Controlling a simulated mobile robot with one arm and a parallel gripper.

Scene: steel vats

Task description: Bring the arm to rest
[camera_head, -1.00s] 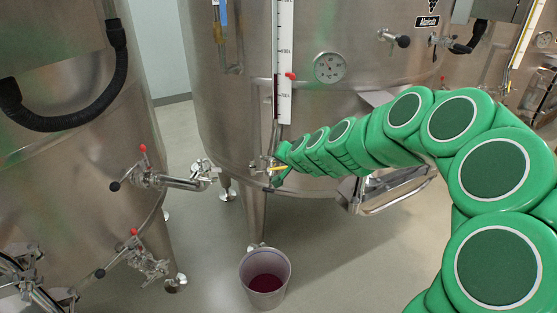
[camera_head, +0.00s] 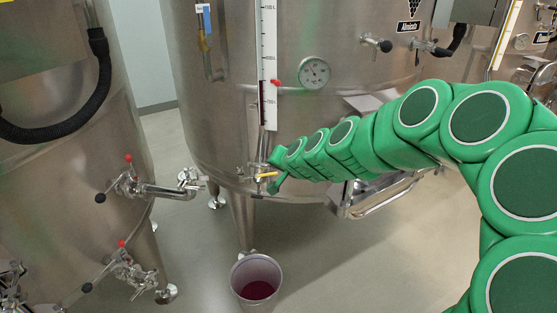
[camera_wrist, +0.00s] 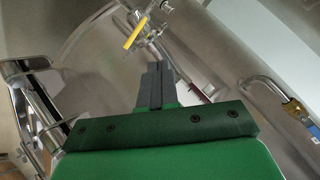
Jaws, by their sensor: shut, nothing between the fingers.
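My green arm reaches in from the right in the head view. My gripper (camera_head: 277,176) is at its far end, in front of the large steel vat (camera_head: 210,110). In the wrist view the dark fingers of my gripper (camera_wrist: 155,72) are together with nothing between them. A small valve with a yellow handle (camera_head: 266,175) is close by the gripper in the head view. In the wrist view the yellow handle (camera_wrist: 135,32) is beyond the fingertips and to their left, apart from them.
A bucket with dark red liquid (camera_head: 257,290) stands on the floor below the valve. Another steel vat (camera_head: 60,200) with protruding taps (camera_head: 165,190) is at the left. A metal bracket (camera_head: 375,200) is under the arm. Open floor (camera_head: 330,270) lies right of the bucket.

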